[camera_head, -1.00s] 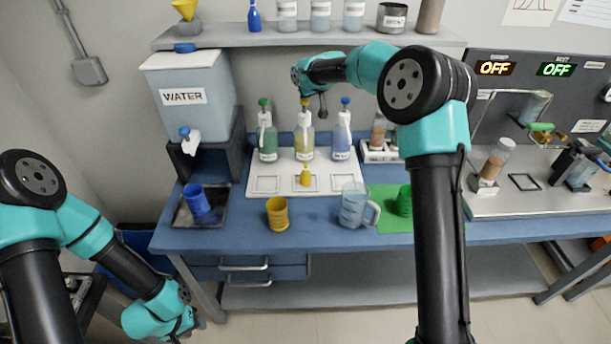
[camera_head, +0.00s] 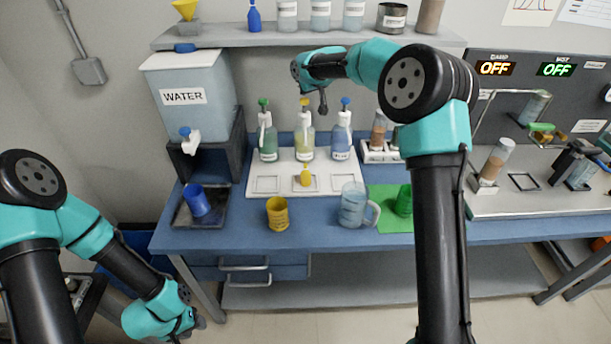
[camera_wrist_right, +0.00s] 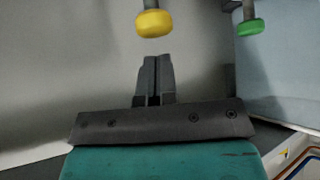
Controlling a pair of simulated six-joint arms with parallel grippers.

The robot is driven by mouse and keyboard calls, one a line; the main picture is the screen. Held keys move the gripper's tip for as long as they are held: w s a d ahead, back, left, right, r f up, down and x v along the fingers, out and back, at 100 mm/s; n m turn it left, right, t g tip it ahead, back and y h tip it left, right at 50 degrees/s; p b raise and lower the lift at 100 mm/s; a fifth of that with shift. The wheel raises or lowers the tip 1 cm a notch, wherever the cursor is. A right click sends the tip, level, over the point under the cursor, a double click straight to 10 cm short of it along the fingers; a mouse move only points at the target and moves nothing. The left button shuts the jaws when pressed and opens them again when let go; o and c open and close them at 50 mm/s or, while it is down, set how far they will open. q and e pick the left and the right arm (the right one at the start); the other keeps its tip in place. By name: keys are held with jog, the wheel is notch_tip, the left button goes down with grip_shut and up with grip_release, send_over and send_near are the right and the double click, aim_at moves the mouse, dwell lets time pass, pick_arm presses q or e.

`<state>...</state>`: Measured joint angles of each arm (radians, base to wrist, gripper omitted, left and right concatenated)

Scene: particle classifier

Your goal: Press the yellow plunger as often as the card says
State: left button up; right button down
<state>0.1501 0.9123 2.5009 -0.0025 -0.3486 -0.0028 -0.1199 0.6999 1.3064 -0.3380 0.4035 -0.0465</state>
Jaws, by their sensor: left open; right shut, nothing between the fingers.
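The yellow plunger (camera_head: 304,102) tops the middle bottle (camera_head: 303,145) of three on the white tray, between a green-topped bottle (camera_head: 267,138) and a blue-topped one (camera_head: 342,138). My right gripper (camera_head: 323,103) is just beside and above the plunger, shut and empty. In the right wrist view its closed fingers (camera_wrist_right: 155,68) point toward the yellow plunger (camera_wrist_right: 153,22), with a visible gap between them. A green plunger (camera_wrist_right: 250,27) shows there too. My left gripper (camera_head: 195,321) hangs low in front of the bench, open. I cannot make out a card with a readable count.
The white tray (camera_head: 250,188) has a small yellow object (camera_head: 305,174) in its middle square. A yellow cup (camera_head: 277,213), clear jug (camera_head: 352,206) and green cup (camera_head: 404,202) stand in front. The water tank (camera_head: 190,98) is left, the shelf (camera_head: 260,41) behind.

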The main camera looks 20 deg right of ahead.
aim_at(305, 99)
jog(key=shift+f, duration=1.8)
jog(key=shift+r, duration=1.8)
